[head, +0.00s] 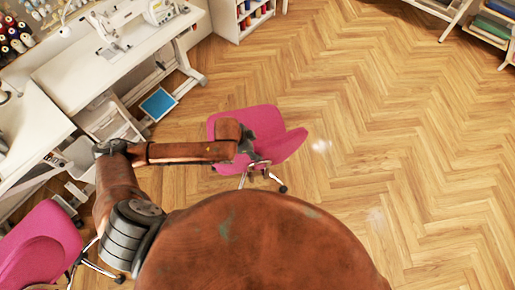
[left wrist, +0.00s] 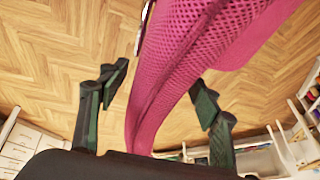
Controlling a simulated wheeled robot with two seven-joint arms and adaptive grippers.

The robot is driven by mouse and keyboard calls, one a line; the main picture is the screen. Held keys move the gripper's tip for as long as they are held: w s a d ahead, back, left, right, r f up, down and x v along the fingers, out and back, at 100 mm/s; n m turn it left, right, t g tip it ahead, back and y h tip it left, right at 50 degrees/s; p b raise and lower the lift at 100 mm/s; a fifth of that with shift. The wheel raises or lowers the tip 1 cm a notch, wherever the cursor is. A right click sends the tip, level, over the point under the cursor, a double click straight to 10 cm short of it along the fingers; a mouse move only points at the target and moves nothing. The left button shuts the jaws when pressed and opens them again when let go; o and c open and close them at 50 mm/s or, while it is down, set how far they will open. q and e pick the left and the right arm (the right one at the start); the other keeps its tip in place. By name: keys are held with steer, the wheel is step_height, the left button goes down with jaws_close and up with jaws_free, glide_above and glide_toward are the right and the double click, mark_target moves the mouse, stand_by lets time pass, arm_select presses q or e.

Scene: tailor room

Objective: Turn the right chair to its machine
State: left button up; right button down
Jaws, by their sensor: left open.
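The right chair (head: 265,122) is pink with a chrome base on casters. It stands on the open floor, to the right of the sewing table and apart from it. My left gripper (head: 246,146) reaches over it from the left and hides part of it. In the left wrist view, the open fingers (left wrist: 157,84) stand on either side of the pink mesh part of the chair (left wrist: 186,60); contact cannot be told. The chair's machine appears to be the white sewing machine (head: 160,10) on the upper table. My right gripper is not in view.
A white sewing table (head: 85,72) with a blue pedal (head: 158,104) beneath stands upper left. A second pink chair (head: 42,243) is at lower left. A white shelf (head: 228,22) with thread spools stands at the top. Wooden floor (head: 400,150) is clear to the right.

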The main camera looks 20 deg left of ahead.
arm_select(q)
steer(key=shift+x, duration=1.25)
steer(key=shift+c, duration=0.5)
jaws_close()
